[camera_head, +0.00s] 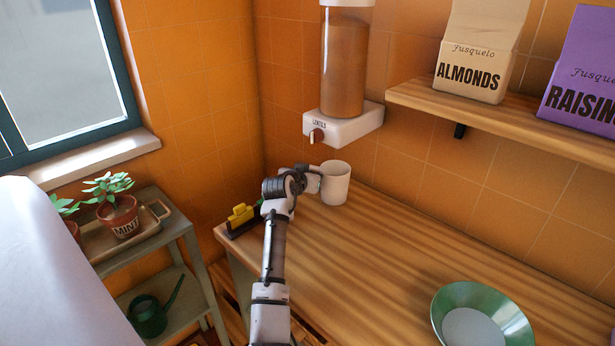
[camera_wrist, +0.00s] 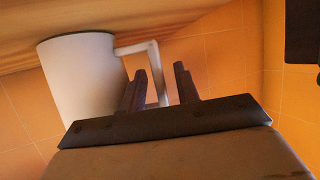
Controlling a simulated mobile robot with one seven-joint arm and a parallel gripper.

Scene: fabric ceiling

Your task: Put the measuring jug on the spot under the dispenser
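The white measuring jug (camera_head: 336,184) stands at the back of the wooden counter, below and slightly right of the dispenser's tap. It also shows in the wrist view (camera_wrist: 80,80), upside down, with its handle (camera_wrist: 154,62) toward my gripper. My gripper (camera_head: 312,182) is at the jug's left side. In the wrist view its two fingers (camera_wrist: 160,84) are apart, with the handle between them and a visible gap to the right finger. The lentils dispenser (camera_head: 344,65) hangs on the tiled wall, with a brown tap (camera_head: 317,136) on its white base. No marked spot is visible under it.
The wooden counter (camera_head: 400,255) is clear in the middle. A green-rimmed bowl (camera_head: 480,318) is at front right. A yellow-and-black object (camera_head: 241,216) lies at the left edge. A shelf (camera_head: 510,128) holds almonds and raisins packages. Potted plants (camera_head: 117,215) stand on a side stand.

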